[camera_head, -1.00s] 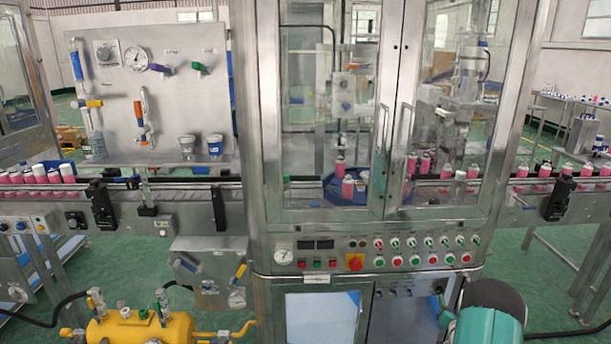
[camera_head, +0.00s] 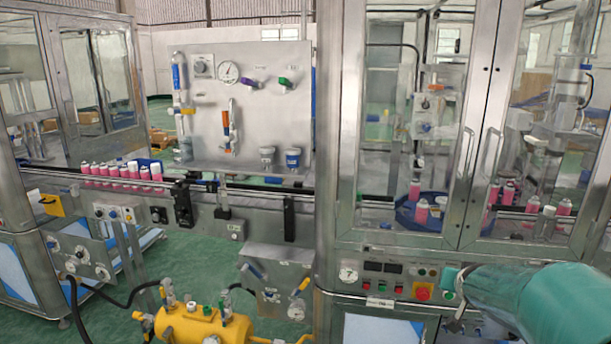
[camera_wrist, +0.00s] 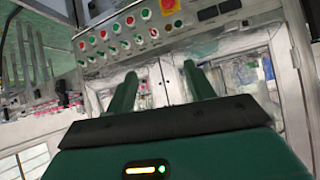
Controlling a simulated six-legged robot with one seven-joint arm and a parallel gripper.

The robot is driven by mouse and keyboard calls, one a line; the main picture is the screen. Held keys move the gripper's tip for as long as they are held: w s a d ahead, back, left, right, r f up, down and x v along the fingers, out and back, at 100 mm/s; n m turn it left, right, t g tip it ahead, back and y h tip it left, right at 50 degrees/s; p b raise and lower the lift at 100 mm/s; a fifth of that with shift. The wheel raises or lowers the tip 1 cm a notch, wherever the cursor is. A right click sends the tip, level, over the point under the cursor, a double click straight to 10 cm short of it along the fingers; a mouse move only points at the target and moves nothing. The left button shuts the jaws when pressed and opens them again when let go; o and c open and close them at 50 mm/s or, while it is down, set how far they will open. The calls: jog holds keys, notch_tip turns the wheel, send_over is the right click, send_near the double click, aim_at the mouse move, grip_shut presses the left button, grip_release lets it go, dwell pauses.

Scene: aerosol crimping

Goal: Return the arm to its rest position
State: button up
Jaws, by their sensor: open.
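My gripper (camera_wrist: 162,78) shows in the wrist view with its two green fingers apart and nothing between them. The crimping machine's front, with its button panel (camera_wrist: 130,32) and lower glazed doors, lies beyond the fingers in a tilted view. In the head view, my teal arm is at the lower right, in front of the machine cabinet (camera_head: 338,150), and hides part of its button panel (camera_head: 385,280). The fingers cannot be made out clearly in the head view.
A conveyor (camera_head: 110,184) carries several pink cans at the left. A gauge panel (camera_head: 205,130) stands above it. A yellow tank (camera_head: 205,328) with hoses is at the bottom. A lower valve box (camera_head: 275,282) juts out beside the machine. Green floor shows at the left.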

jog(key=s+a+r+n+g+y, duration=0.1)
jog(key=s+a+n+g+y, duration=0.1)
jog(key=s+a, duration=0.8)
jog(key=s+a+r+n+g+y, duration=0.2)
jog(key=s+a, duration=0.8)
jog(key=s, duration=0.7)
jog(key=shift+a+n, duration=0.35)
jog(key=shift+n, duration=0.15)
jog(key=shift+s+r, duration=0.1)
jog(key=c, duration=0.4)
jog(key=shift+d, duration=0.1)
